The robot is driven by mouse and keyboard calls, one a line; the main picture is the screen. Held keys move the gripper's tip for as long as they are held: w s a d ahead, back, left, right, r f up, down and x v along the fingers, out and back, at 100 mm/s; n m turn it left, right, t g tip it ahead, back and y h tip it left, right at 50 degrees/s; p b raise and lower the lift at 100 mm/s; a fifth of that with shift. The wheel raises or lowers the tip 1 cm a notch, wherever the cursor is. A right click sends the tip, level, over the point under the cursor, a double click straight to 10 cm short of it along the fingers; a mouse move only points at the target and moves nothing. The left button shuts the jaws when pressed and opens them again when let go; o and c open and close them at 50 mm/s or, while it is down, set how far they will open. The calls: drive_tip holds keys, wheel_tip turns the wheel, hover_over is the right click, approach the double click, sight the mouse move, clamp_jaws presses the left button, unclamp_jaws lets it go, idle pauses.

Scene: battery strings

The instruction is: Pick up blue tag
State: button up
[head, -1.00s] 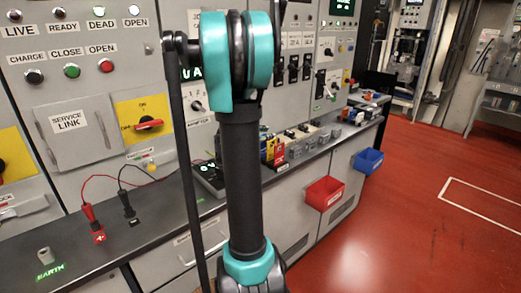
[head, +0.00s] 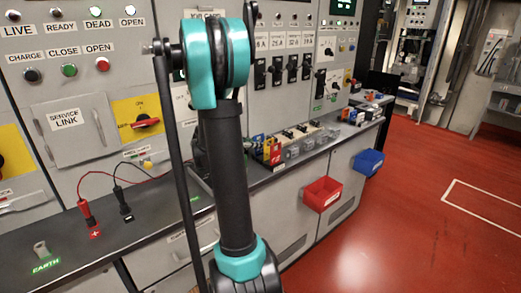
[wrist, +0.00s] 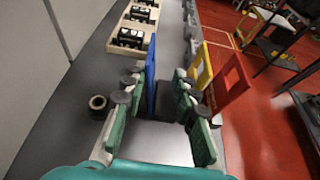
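The blue tag (wrist: 151,78) stands upright, edge-on, in the wrist view. It is between the two green-padded fingers of my gripper (wrist: 158,84), nearer the left finger. My gripper is open, with a clear gap between its fingers. Whether the left finger touches the tag I cannot tell. A yellow tag (wrist: 204,66) and a red tag (wrist: 232,84) stand to the right, by the right finger. In the head view the yellow tag (head: 268,152) and red tag (head: 276,154) show small on the bench; my gripper is hidden behind my arm.
A wooden tray (wrist: 118,47) with black parts lies ahead on the grey bench. A small dark ring-shaped part (wrist: 98,103) is left of my gripper. A red bin (head: 323,193) and a blue bin (head: 368,162) hang on the bench front. Open red floor is at right.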

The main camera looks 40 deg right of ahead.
drive_tip(key=x, duration=0.7)
drive_tip(key=shift+f, duration=0.3)
drive_tip(key=shift+c, duration=0.3)
clamp_jaws()
